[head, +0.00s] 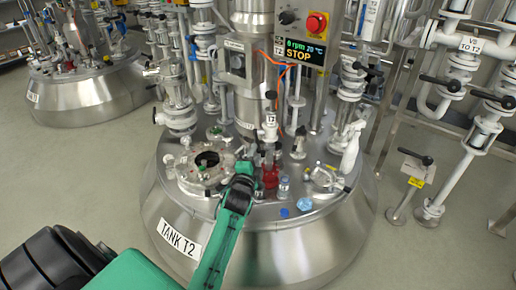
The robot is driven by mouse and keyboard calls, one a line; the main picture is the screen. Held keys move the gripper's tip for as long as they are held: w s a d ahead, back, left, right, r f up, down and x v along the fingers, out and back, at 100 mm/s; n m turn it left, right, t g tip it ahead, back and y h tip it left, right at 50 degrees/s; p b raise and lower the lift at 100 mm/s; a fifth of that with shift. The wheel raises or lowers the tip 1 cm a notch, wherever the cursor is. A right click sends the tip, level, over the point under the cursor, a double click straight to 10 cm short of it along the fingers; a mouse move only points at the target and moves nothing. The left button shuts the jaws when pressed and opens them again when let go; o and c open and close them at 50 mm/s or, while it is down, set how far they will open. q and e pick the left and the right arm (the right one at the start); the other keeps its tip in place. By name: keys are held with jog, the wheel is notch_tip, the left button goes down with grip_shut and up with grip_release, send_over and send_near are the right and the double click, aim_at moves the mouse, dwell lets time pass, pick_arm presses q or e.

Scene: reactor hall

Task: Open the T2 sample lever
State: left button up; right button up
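The steel tank labelled TANK T2 (290,247) stands in the middle of the head view, its lid crowded with fittings. A white fitting with a T2 tag (270,119) rises near the lid's centre, with a small black handle (271,95) on top. I cannot tell for sure that this handle is the sample lever. A red part (270,177) stands below it. My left gripper (244,168) is over the front of the lid, left of the red part; its fingers are too small and dark to read. My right gripper is out of view.
A small clear bottle (283,187) and blue caps (304,204) sit to the right on the lid. A control box with a red button (316,23) hangs above. Pipes with black levers (441,83) stand at right.

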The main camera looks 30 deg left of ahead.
aim_at(257, 141)
pick_arm(q)
jog(key=shift+x, duration=2.5)
grip_shut()
